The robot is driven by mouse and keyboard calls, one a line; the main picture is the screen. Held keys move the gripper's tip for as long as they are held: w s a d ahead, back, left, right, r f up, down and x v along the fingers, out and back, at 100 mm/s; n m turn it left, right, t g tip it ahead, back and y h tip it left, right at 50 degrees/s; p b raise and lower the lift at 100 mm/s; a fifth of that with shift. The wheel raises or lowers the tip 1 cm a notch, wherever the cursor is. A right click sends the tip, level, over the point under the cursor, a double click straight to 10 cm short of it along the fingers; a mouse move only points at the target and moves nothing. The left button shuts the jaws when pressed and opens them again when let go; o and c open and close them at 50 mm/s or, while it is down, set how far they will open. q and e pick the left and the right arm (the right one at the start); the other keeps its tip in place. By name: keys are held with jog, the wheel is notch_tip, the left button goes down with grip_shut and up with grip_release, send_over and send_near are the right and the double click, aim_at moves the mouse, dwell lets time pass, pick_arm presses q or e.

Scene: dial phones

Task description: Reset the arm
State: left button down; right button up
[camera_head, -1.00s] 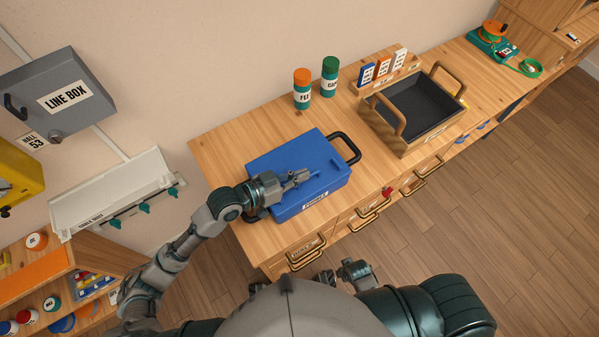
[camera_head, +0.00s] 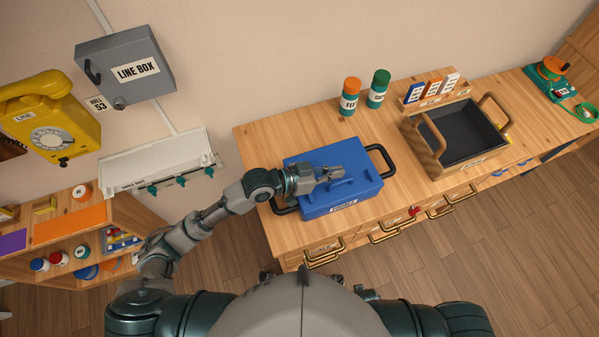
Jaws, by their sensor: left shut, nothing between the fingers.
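My left arm comes in from the lower left and reaches over the wooden workbench (camera_head: 265,140). My left gripper (camera_head: 338,172) is shut and empty, over the lid of the blue toolbox (camera_head: 330,202). I cannot tell whether it touches the lid. The toolbox is closed and has black handles at its sides. My right gripper is hidden; only parts of my right shoulder show at the bottom.
An open wooden tray (camera_head: 438,156) stands right of the toolbox. An orange-capped bottle (camera_head: 349,98) and a green-capped bottle (camera_head: 378,88) stand behind it. A yellow dial phone (camera_head: 48,118) and a grey line box (camera_head: 125,75) hang on the left wall.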

pick_arm(q)
jog(key=v, duration=1)
jog(key=shift+r+b, duration=0.25)
jog(key=shift+b, duration=0.2)
pick_arm(e)
jog(key=shift+w+a+r, duration=0.1)
jog(key=shift+w+r, duration=0.15)
jog(key=shift+w, duration=0.15)
jog(key=shift+a, duration=0.1)
